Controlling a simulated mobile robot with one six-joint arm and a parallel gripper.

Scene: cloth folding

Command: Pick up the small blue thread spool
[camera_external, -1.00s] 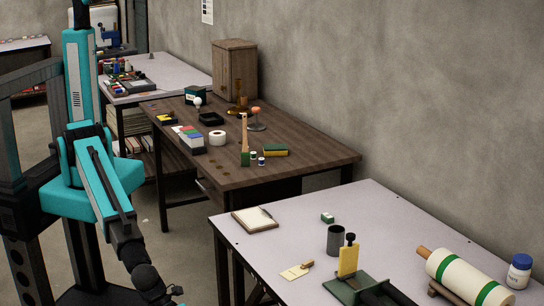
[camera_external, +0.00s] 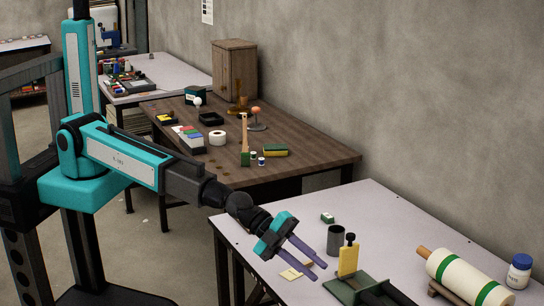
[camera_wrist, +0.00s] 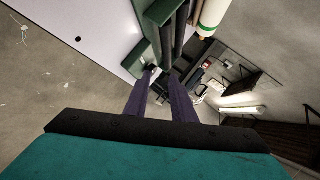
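A small blue-and-white piece (camera_external: 262,161), which looks like the blue thread spool, stands on the brown wooden table (camera_external: 310,158). It is just right of a similar small dark-and-white piece (camera_external: 253,156) and in front of a green-and-yellow block (camera_external: 275,151). My gripper (camera_external: 318,271) is over the front-left part of the pale table, well away from the spool, pointing down and right. Its two purple fingers are apart with nothing between them. They also show in the wrist view (camera_wrist: 160,72), where I cannot make out the spool.
A green-and-wood upright (camera_external: 244,140) stands left of the spool.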

